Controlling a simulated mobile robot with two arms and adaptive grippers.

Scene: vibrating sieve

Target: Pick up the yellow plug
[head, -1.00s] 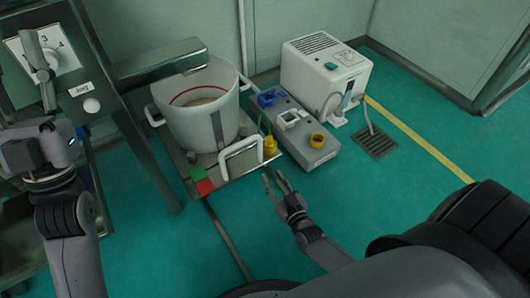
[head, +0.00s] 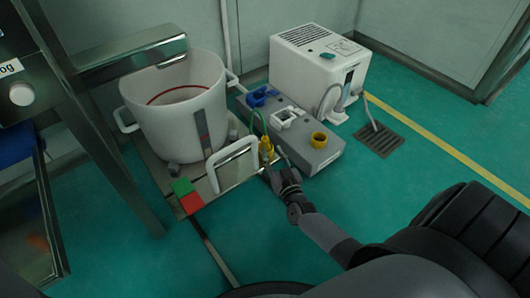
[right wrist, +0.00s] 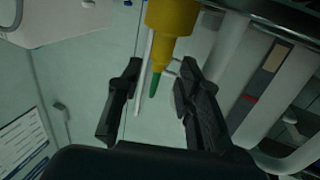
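The yellow plug (head: 266,150) is at the edge of the platform, beside the white handle, with a thin green cable rising from it. In the right wrist view the plug (right wrist: 172,20) is a yellow body with a green end pointing down between my fingers. My right gripper (head: 272,168) is just in front of the plug in the head view. In the right wrist view it (right wrist: 158,88) is open, one finger on each side of the green end, with visible gaps and no clear contact. My left gripper is not in view.
A grey box (head: 318,157) with blue, white and yellow sockets stands right of the plug. The white pot (head: 180,120) and white handle (head: 231,160) are to its left. A white machine (head: 317,65) stands behind.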

